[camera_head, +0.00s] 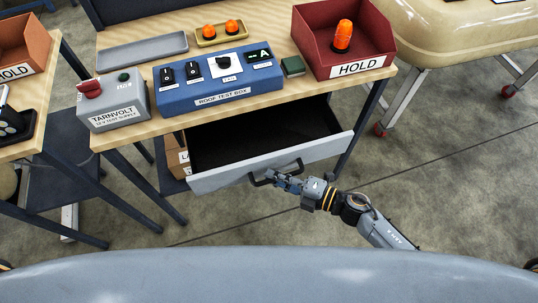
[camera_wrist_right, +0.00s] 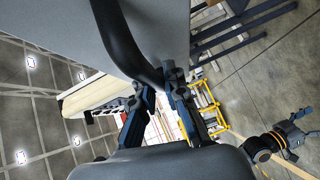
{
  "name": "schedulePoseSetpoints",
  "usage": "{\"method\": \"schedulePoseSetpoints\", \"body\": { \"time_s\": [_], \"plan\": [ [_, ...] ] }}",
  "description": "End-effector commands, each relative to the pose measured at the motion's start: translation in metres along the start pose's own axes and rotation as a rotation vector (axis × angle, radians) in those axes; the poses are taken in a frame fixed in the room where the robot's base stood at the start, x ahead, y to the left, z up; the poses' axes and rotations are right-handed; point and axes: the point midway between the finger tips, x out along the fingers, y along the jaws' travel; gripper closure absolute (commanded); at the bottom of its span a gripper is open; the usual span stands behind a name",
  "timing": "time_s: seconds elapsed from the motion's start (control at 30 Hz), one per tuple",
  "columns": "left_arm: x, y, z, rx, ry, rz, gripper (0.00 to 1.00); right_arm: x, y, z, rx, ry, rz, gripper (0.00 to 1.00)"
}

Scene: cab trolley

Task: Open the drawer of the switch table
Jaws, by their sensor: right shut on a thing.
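The switch table (camera_head: 118,41) has a wooden top, and its drawer (camera_head: 265,160) is pulled well out below the front edge. The drawer has a grey front and a dark inside where I see nothing lying. My right gripper (camera_head: 284,181) is shut on the black drawer handle (camera_head: 259,182). In the right wrist view the handle (camera_wrist_right: 122,40) curves down from the grey drawer front (camera_wrist_right: 68,35) to between the fingertips (camera_wrist_right: 160,86). Another gripper, which looks like my left one (camera_wrist_right: 292,127), shows small at lower right of the wrist view, away from the drawer.
On the table stand a blue roof test box (camera_head: 220,83), a grey Tarnvolt supply (camera_head: 113,101), a red HOLD bin (camera_head: 370,40) with an orange beacon, and trays. Cartons (camera_head: 176,157) sit below at left. Another table (camera_head: 45,110) stands left.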

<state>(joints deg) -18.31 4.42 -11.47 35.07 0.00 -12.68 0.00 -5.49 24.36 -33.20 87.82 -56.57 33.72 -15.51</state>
Motion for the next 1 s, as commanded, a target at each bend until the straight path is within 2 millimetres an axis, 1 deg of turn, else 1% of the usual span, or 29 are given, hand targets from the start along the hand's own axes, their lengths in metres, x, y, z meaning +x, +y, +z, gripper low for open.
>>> {"method": "schedulePoseSetpoints", "body": {
  "time_s": [0.03, 0.13, 0.3, 0.4, 0.5, 0.63, 0.8, 1.0],
  "plan": [
    [-0.005, 0.001, 0.002, 0.000, -0.003, 0.001, 0.33, -0.013, -0.002, -0.013, 0.003, 0.001, -0.002, 1.00],
    [-0.006, 0.000, -0.002, 0.000, 0.001, 0.000, 0.33, -0.034, -0.008, -0.034, 0.003, 0.001, -0.001, 1.00],
    [-0.008, -0.006, -0.027, 0.001, 0.037, -0.008, 0.33, -0.063, -0.017, -0.063, 0.002, 0.001, 0.001, 1.00],
    [-0.009, -0.008, -0.036, 0.001, 0.052, -0.009, 0.33, -0.075, -0.020, -0.075, 0.002, 0.000, 0.002, 1.00],
    [-0.009, -0.008, -0.035, 0.001, 0.049, -0.009, 0.33, -0.084, -0.023, -0.084, 0.000, 0.001, 0.002, 1.00],
    [-0.009, -0.006, -0.026, 0.001, 0.037, -0.007, 0.33, -0.091, -0.024, -0.090, -0.001, 0.000, 0.003, 1.00],
    [-0.009, -0.005, -0.017, 0.001, 0.022, -0.006, 0.33, -0.093, -0.025, -0.093, -0.002, 0.000, 0.004, 1.00],
    [-0.009, -0.005, -0.016, 0.001, 0.021, -0.006, 0.33, -0.093, -0.025, -0.093, -0.003, 0.000, 0.004, 1.00]
  ]
}}
